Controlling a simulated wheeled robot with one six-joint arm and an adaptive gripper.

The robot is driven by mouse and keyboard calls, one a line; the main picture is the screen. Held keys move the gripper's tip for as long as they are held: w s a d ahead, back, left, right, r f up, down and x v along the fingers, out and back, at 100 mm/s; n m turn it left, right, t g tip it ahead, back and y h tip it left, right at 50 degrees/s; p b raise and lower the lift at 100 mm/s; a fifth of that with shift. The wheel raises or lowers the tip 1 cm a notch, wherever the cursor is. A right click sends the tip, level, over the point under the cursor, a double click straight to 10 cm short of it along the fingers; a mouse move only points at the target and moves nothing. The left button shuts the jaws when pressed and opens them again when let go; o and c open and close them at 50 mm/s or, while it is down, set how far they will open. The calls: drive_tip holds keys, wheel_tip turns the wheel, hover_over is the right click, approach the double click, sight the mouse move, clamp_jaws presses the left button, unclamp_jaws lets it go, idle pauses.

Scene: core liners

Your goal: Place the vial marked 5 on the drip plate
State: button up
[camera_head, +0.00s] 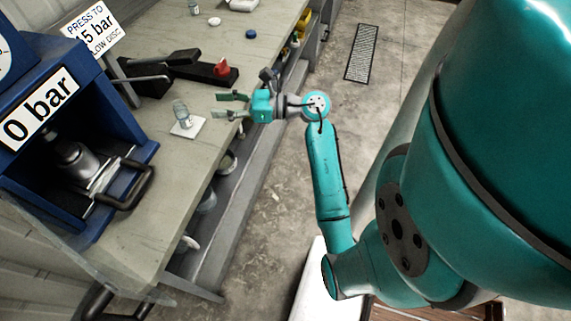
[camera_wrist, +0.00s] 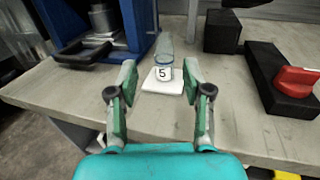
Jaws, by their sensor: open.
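The vial marked 5 (camera_wrist: 163,66) is clear glass with a white label. It stands upright on a small white square plate (camera_wrist: 151,85), which looks like the drip plate, on the bench. In the head view the vial (camera_head: 181,112) and the white plate (camera_head: 187,128) are left of my gripper (camera_head: 232,104). My gripper is open and empty, its fingers pointing toward the vial. In the wrist view the fingertips (camera_wrist: 160,78) are apart, with the vial and plate beyond them, in line with the gap. I see no contact between fingers and vial.
A blue press (camera_head: 75,150) with a "0 bar" sign and black handle stands to the left. A black block with a red knob (camera_head: 221,68) lies on the bench (camera_head: 150,235) beyond the plate. Small items sit farther back. Bench around the plate is clear.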

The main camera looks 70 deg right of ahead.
drive_tip(key=s+a+m+t, duration=0.35)
drive_tip(key=a+m, duration=0.45)
drive_tip(key=a, duration=0.3)
drive_tip(key=s+a+m+t, duration=0.3)
drive_tip(key=s+a+m, duration=0.2)
drive_tip(key=a+m, duration=0.4)
drive_tip(key=s+a+f+m+g+h, duration=0.2)
drive_tip(key=s+a+f+m+g, duration=0.1)
drive_tip(key=s+m, duration=0.7)
drive_tip(key=s+a+f+m+g+h, duration=0.3)
drive_tip(key=s+f+m+g, duration=0.3)
drive_tip(key=s+m, duration=0.4)
drive_tip(key=shift+a+f+m, duration=0.35)
drive_tip(key=shift+f+m, duration=0.5)
drive_tip(key=shift+m, duration=0.35)
drive_tip(key=shift+a, duration=0.1)
